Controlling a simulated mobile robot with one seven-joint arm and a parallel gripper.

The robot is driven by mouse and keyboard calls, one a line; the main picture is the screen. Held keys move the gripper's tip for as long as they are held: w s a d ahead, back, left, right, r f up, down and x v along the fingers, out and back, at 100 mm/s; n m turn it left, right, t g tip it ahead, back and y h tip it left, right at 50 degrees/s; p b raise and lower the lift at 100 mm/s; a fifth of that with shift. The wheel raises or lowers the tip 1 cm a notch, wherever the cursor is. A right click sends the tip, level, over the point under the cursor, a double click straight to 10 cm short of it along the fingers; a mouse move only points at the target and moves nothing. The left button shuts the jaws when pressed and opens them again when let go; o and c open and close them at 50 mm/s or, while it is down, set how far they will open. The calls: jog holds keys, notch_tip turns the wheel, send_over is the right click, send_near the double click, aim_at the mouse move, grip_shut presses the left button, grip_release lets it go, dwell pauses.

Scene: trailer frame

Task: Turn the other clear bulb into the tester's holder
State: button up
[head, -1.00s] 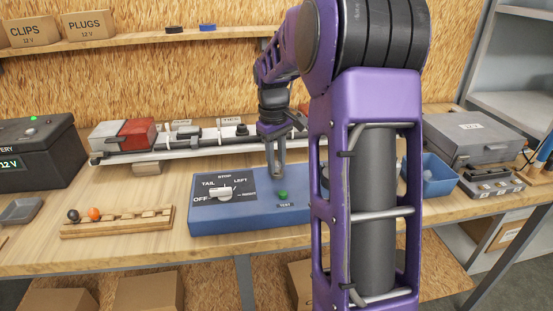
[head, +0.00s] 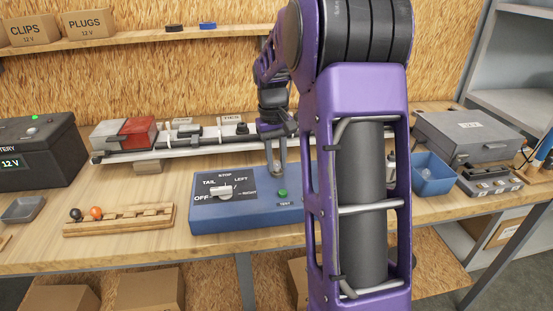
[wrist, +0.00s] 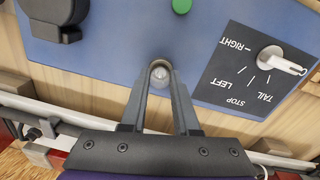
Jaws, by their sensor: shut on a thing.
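My gripper (wrist: 160,78) is shut on a small clear bulb (wrist: 160,72), its rounded glass showing between the fingertips. In the head view my gripper (head: 275,168) hangs over the back part of the blue tester (head: 225,211). The tester has a green TEST button (head: 283,193) and a white rotary switch (head: 221,191) pointing at OFF. A black round fitting (wrist: 57,25) sits on the tester's top in the wrist view; I cannot tell whether it is the holder. My arm hides the tester's right part in the head view.
A wooden rack (head: 125,221) with a dark and an orange ball-shaped piece stands left of the tester. A white rail with lamps (head: 205,142) lies behind. A blue bin (head: 433,176) and grey case (head: 470,140) stand right.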

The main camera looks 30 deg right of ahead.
jog(key=o, duration=1.3)
jog(key=shift+r, duration=0.1)
jog(key=shift+r+p, duration=3.05)
jog(key=shift+r, duration=0.45)
